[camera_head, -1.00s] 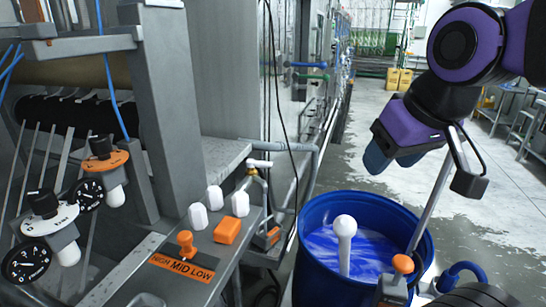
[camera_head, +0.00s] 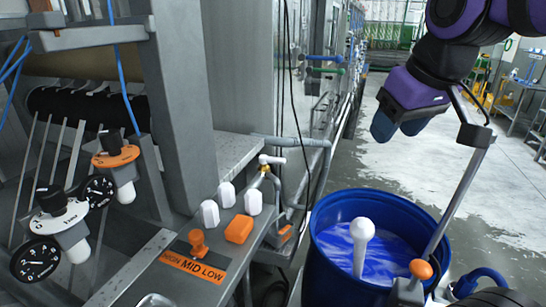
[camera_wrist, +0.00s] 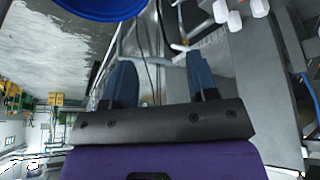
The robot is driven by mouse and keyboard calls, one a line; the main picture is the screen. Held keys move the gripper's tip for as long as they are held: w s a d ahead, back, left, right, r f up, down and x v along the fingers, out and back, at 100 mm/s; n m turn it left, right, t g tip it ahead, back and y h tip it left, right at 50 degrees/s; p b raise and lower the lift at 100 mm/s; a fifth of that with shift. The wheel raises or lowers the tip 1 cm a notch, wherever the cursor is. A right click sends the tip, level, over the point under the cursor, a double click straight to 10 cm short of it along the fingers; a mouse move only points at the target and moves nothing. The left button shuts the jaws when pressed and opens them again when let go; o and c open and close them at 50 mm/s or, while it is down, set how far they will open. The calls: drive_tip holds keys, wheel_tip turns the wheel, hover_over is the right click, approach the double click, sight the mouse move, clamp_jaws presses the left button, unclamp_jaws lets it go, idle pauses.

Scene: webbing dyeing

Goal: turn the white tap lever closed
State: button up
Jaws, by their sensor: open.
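The white tap lever (camera_head: 272,159) sits on top of a small brass tap (camera_head: 264,170) at the right end of the grey machine, left of the blue barrel. In the wrist view a white and brass piece (camera_wrist: 180,46) that looks like the tap shows between and beyond the fingers. My gripper (camera_head: 398,131) is purple with blue fingers. It is open and empty, up and to the right of the tap, clear of it. In the wrist view my gripper (camera_wrist: 161,68) has its two fingers wide apart.
A blue barrel (camera_head: 325,265) of blue liquid, with a white round-topped rod (camera_head: 361,235), stands right of the tap. White knobs (camera_head: 209,213), an orange block (camera_head: 239,229) and an orange lever (camera_head: 197,242) are on the panel. Black cables hang near the tap. Open floor lies to the right.

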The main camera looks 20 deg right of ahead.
drive_tip(key=w+a+r+n+g, duration=0.1)
drive_tip(key=w+r+n, duration=0.15)
drive_tip(key=w, duration=1.05)
drive_tip(key=n+g, duration=0.4)
drive_tip(key=n, duration=0.5)
hover_over(273, 158)
wheel_tip(273, 158, down, 20)
drive_tip(key=shift+m, duration=0.25)
wheel_tip(273, 158, down, 10)
drive_tip(key=shift+f, duration=0.15)
clamp_jaws()
